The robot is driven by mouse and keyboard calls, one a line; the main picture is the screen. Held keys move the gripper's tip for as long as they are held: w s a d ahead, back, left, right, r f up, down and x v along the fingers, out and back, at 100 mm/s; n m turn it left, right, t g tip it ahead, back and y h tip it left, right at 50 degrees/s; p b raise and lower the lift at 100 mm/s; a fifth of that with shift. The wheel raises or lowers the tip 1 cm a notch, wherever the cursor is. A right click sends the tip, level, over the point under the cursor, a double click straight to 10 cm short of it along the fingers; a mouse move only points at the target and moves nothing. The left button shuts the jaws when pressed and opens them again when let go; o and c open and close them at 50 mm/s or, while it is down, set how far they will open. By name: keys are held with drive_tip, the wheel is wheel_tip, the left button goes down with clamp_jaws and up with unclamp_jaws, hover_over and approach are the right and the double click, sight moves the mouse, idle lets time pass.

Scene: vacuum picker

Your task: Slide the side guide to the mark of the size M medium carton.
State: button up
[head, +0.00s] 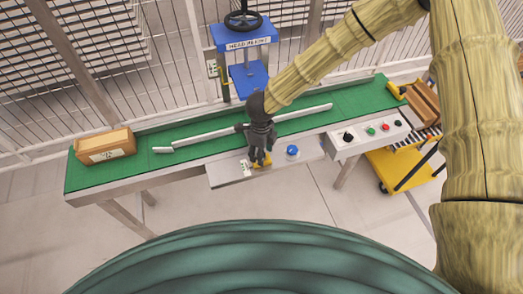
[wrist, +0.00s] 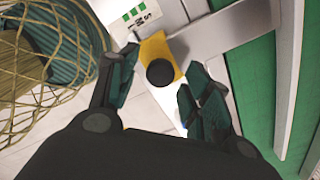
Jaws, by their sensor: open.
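The side guide is a long white rail (head: 305,112) lying along the green belt; it also shows in the wrist view (wrist: 290,75). Its yellow slider block (head: 267,159) is on the steel plate at the belt's near side. In the wrist view the yellow block (wrist: 155,48) carries a round black knob (wrist: 160,73) and meets a steel bar (wrist: 225,32). A label with green squares and size letters (wrist: 142,14) lies beside the block; which mark it lines up with I cannot tell. My gripper (head: 259,160) is open, its fingers on either side of the knob.
A brown carton (head: 105,147) stands at the belt's left end. A blue press head (head: 249,80) stands behind the belt. A blue knob (head: 292,150) is just right of my gripper. A control box (head: 368,134) and yellow cart (head: 400,168) are at right.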

drive_tip(key=shift+f, duration=0.15)
clamp_jaws()
drive_tip(key=shift+w+a+p, duration=0.1)
drive_tip(key=shift+w+p, duration=0.35)
drive_tip(key=shift+p, duration=0.15)
drive_tip(key=shift+w, duration=0.2)
unclamp_jaws()
